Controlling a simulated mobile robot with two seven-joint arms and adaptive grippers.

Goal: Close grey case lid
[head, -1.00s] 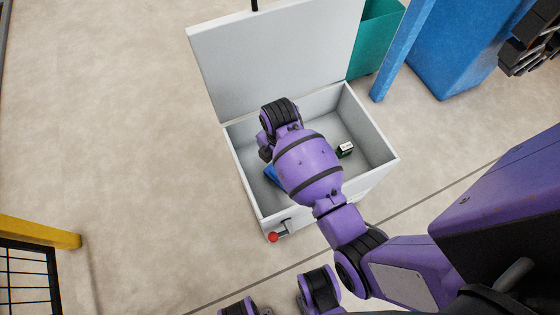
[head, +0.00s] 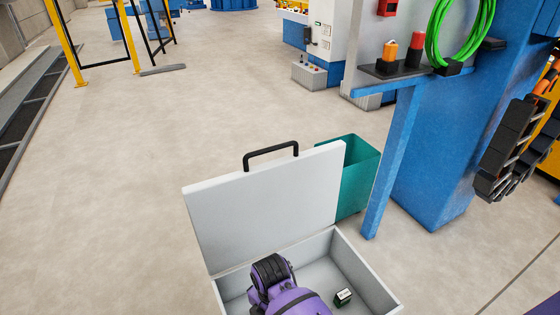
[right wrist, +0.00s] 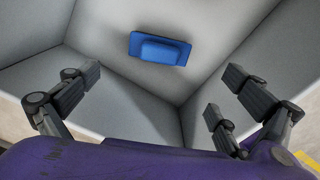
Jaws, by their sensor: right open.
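The grey case (head: 370,272) stands on the floor with its lid (head: 265,210) raised, leaning slightly back. A black handle (head: 270,152) sits on the lid's top edge. My right arm reaches over the open case in the head view, and its wrist hides part of the inside. In the right wrist view my right gripper (right wrist: 160,88) is open and empty, with the case's inner walls around it. A blue block (right wrist: 160,49) lies on the case floor beyond the fingers, apart from them. My left gripper is not in view.
A teal bin (head: 357,180) stands close behind the lid at right. A blue post (head: 392,160) and blue cabinet (head: 435,150) are further right. The floor left of the case is clear.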

